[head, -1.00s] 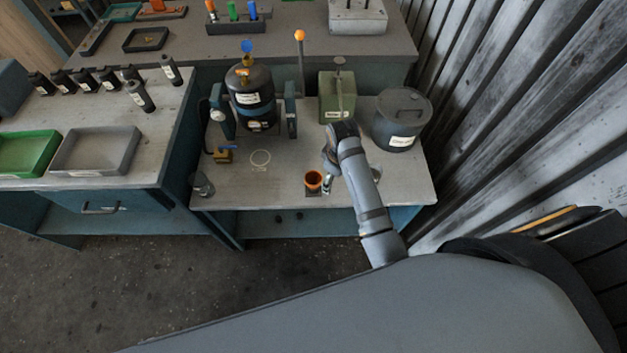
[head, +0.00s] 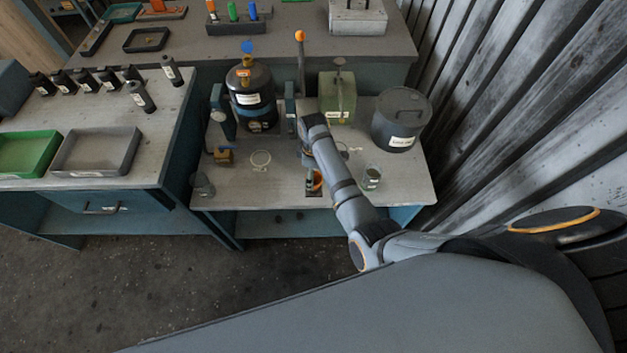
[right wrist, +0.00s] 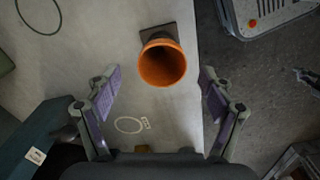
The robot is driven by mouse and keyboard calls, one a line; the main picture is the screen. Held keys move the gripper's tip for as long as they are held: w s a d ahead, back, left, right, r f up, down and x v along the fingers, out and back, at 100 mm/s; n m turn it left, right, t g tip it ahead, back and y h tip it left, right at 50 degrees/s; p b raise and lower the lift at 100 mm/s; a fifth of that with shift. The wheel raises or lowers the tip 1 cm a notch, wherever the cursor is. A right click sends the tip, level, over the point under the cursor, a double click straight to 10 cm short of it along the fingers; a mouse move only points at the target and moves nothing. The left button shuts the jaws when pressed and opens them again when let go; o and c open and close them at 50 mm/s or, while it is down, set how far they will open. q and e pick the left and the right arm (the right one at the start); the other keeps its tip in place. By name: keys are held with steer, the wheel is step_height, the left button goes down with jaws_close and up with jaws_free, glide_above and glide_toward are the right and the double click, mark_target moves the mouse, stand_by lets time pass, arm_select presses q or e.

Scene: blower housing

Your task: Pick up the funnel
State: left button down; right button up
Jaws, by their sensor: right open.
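The orange funnel (right wrist: 162,64) stands on a small dark square plate near the edge of the grey table, its wide mouth facing the camera in the right wrist view. In the head view the funnel (head: 317,181) is partly hidden by my right arm. My right gripper (right wrist: 160,88) is open and empty, with its two purple-padded fingers spread on either side and a little short of the funnel. In the head view my right gripper (head: 311,180) is over the table's front part, mostly covered by the arm. My left gripper is not in view.
A glass beaker (head: 371,178) stands right of my right arm. A dark tank (head: 252,100), a green can (head: 337,97) and a grey lidded drum (head: 402,120) stand behind. A drawn circle (head: 260,158) marks bare table to the left.

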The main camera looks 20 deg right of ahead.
step_height(320, 180, down, 4)
steer(key=shift+s+f, duration=0.1)
steer(key=shift+f, duration=0.15)
steer(key=c, duration=1)
steer(key=shift+r, duration=0.15)
